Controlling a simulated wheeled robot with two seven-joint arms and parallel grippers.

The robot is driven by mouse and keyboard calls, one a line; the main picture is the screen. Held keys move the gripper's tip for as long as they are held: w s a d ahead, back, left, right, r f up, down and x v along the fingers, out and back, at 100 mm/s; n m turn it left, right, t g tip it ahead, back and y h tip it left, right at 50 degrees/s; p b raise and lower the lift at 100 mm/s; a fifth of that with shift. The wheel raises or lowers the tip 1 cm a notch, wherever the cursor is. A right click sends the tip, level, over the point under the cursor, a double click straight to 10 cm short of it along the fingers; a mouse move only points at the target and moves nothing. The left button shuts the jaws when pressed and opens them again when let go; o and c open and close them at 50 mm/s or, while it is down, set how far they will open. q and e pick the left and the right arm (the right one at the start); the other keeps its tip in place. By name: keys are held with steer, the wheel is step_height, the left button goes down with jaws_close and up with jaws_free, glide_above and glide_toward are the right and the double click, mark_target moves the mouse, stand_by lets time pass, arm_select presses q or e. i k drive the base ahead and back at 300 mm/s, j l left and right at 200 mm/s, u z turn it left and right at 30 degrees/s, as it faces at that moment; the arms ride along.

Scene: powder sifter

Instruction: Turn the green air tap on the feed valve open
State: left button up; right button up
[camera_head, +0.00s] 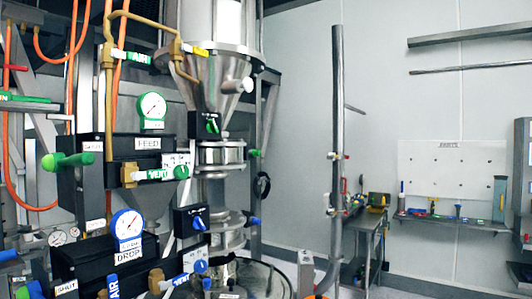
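The feed valve's black block (148,143) is at the left, labelled FEED. A green-labelled AIR tap lever (138,57) lies roughly level above it, sticking out to the right from a brass pipe fitting (107,56). A green-rimmed gauge (151,107) stands on the block. A green VENT lever (157,175) with a green knob (181,172) lies below the block. A green T-shaped part (67,160) sticks out at the left near a SHUT label (92,146). Neither of my grippers shows in this view.
Below is a second black block labelled DROP (130,252) with a blue-rimmed gauge (127,225) and blue AIR lever (113,287). A steel hopper (219,80) stands right of the feed block. Orange hoses (80,40) run at the left. A grey post (337,150) stands mid-right.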

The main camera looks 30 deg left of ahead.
mark_target(130, 55)
steer(key=u, duration=1.7)
